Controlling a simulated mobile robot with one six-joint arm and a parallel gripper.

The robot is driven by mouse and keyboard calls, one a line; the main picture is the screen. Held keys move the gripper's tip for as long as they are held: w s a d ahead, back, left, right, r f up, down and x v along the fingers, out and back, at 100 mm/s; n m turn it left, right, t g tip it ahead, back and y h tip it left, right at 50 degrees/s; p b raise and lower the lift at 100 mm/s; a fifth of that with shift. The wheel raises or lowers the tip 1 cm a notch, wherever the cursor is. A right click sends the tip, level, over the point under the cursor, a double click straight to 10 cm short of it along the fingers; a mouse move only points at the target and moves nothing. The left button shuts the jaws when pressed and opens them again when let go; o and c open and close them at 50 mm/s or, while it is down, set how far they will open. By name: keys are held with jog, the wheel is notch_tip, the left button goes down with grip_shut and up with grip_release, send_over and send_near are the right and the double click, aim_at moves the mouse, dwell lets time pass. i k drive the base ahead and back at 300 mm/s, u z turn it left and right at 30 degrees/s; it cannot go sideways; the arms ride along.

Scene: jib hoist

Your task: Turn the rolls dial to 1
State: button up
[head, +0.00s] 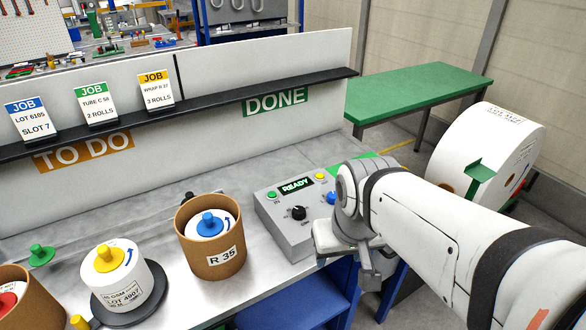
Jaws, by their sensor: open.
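The grey control box (285,226) sits on the metal bench, right of centre in the head view. A black dial (298,213) with a small white mark is on its sloped top; its numbers and label are too small to read. A dark display (296,186) above it reads READY. The box also has green, yellow and blue buttons. My gripper (360,262) is open, just right of the box and apart from the dial. My wrist and arm hide part of the box's right side, and the fingertips are only partly visible.
Left of the box stands a brown cylinder (196,255) labelled R 35 with a blue knob inside. A white roll with a yellow knob (126,284) stands further left. Job cards stand on a black shelf (215,98) behind. A large white roll (480,160) is beyond my arm.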

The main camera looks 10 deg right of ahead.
aim_at(331, 197)
jog(key=u, duration=0.25)
jog(key=k, duration=1.1)
jog(key=z, duration=0.6)
jog(key=i, duration=1)
jog(key=z, duration=0.1)
